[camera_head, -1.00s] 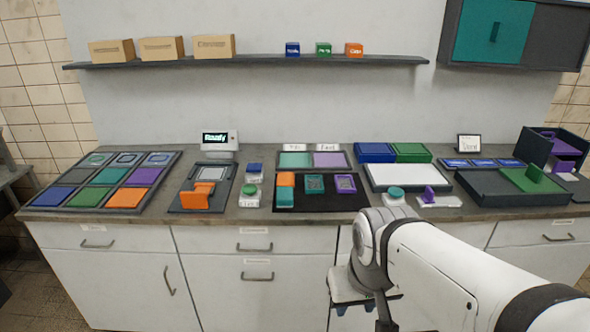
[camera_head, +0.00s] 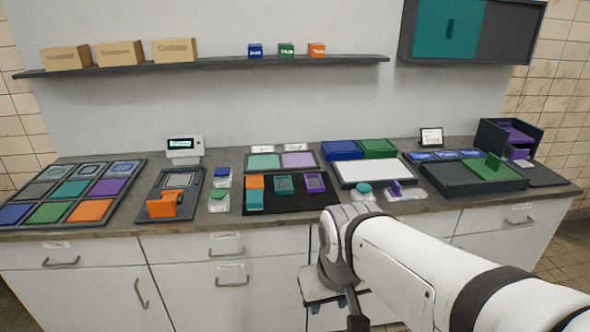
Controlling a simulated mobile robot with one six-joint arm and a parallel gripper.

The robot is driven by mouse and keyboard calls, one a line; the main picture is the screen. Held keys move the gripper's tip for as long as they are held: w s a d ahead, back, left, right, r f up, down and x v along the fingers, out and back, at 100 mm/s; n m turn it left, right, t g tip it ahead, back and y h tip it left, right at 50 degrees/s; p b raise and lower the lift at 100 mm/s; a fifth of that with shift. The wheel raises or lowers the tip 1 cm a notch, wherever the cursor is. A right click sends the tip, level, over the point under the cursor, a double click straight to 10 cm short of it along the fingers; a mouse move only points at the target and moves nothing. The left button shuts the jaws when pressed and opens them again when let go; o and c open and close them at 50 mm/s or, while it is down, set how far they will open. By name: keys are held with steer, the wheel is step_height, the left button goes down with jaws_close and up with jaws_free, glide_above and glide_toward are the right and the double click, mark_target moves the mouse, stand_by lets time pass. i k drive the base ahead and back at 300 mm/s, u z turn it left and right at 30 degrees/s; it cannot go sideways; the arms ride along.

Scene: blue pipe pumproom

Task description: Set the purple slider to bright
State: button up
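A small purple upright tab (camera_head: 396,188) stands on a white base plate (camera_head: 409,194) near the front edge of the counter, right of centre. It looks like the purple slider. The label on its base is too small to read, so I cannot tell its setting. My arm (camera_head: 400,262) reaches in from the lower right, with its bent joint in front of the cabinet fronts, below and left of the purple tab. A pale flat part shows beside that joint. I cannot make out the gripper's fingers. Nothing of mine touches the purple tab.
A teal button (camera_head: 363,188) sits just left of the tab. A white panel (camera_head: 373,173) lies behind it. A black mat (camera_head: 290,208) with coloured blocks is to the left. A shelf (camera_head: 215,62) hangs above.

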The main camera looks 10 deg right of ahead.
mark_target(395, 192)
steer(key=k, duration=0.65)
steer(key=z, duration=0.65)
steer(key=i, duration=1.25)
steer(key=z, duration=0.2)
